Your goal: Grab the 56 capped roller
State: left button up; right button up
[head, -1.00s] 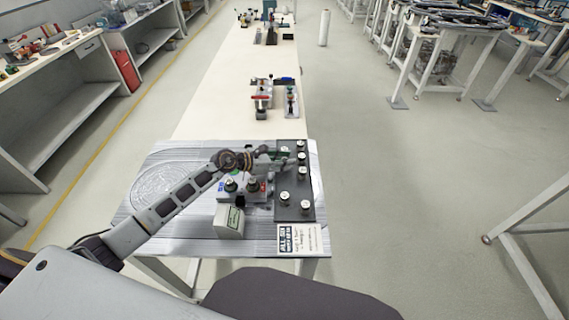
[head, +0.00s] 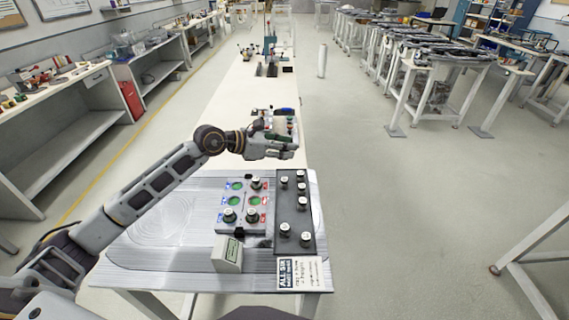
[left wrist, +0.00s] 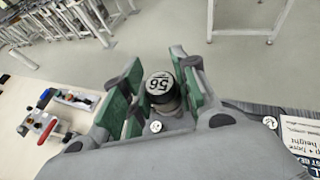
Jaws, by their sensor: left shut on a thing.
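The 56 capped roller (left wrist: 160,86) has a dark body and a pale cap face with a black rim and the number 56. In the left wrist view it stands between the green-padded fingers of my left gripper (left wrist: 154,75), which is shut on it. In the head view my left gripper (head: 286,147) is raised above the far edge of the striped worktop. The roller is not clearly visible there. Several other capped rollers stand on a dark rack (head: 294,220) at the right of the worktop. My right gripper is not in view.
A grey panel (head: 243,213) with green round spots and a few capped rollers stands left of the rack. A small display box (head: 228,254) and a printed card (head: 300,273) are in front. Beyond, the long pale table (head: 215,125) carries fixtures (head: 268,122).

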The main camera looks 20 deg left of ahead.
pick_arm(q)
notch_tip(320, 180, up, 6)
jog(key=shift+f, duration=0.25)
jog(key=shift+r, duration=1)
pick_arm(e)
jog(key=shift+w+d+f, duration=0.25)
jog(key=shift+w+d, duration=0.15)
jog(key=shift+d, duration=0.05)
pick_arm(q)
jog(key=shift+f, duration=0.1)
